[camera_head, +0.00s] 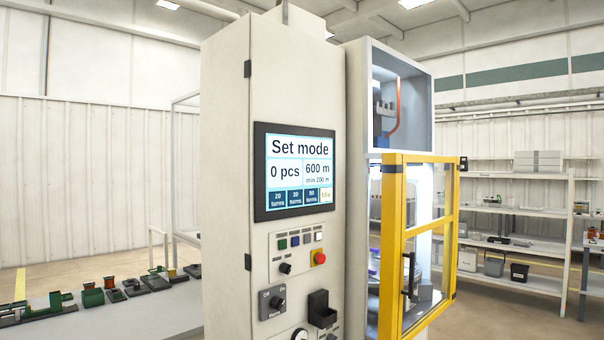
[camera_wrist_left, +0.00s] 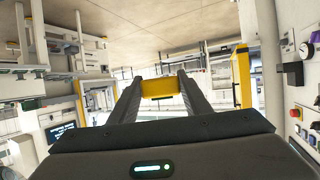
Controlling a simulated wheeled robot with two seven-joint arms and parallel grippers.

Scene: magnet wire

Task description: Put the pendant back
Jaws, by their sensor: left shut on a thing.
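In the left wrist view, my left gripper (camera_wrist_left: 157,80) has its two dark fingers on either side of a yellow block-like thing, which I take to be the pendant (camera_wrist_left: 158,90). It is held near the fingertips; its far side is hidden. On the machine front in the head view is a black open-topped holder (camera_head: 321,309), below the red button. A black box-shaped part on the panel also shows at the right of the left wrist view (camera_wrist_left: 292,75). Neither gripper shows in the head view.
The cream machine cabinet (camera_head: 226,150) has a screen (camera_head: 294,172) reading "Set mode". A yellow-framed door (camera_head: 391,250) stands at the right of the panel. A bench (camera_head: 150,310) with small green and dark parts is at the left. Shelves (camera_head: 515,212) stand at the back right.

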